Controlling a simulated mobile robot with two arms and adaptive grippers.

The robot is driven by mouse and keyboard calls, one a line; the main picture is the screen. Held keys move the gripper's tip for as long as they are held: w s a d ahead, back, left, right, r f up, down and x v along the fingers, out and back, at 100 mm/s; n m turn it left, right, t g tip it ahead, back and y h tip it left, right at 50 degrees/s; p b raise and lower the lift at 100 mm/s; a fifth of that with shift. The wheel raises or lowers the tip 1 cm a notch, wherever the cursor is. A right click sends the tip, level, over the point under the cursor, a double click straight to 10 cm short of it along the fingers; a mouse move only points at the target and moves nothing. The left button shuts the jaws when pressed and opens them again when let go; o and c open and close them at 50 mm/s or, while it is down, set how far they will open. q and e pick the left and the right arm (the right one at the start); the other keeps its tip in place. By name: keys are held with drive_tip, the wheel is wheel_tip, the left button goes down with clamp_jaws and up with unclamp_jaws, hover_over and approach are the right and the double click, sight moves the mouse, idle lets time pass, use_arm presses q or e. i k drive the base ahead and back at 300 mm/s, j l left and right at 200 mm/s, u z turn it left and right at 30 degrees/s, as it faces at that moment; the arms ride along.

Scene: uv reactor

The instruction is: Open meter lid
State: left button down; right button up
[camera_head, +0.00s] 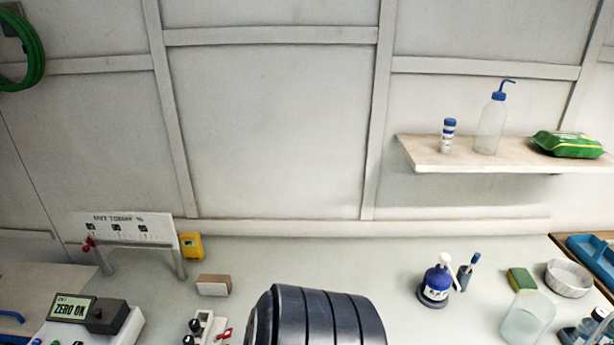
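The meter (122,332) is at the bottom left corner, a pale box cut off by the lower edge of the view. The meter's front part is out of view. Neither of my grippers is in view.
A dark ribbed rounded body (315,318) fills the bottom middle. A rack (125,232), a yellow device (191,246) and a small box (213,285) stand behind the meter. Bottles, a sponge (521,281) and a white dish (568,278) are at right, below a shelf (490,158).

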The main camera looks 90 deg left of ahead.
sight(107, 316)
drive_tip(key=l+u, duration=0.15)
drive_tip(key=u, duration=2.4)
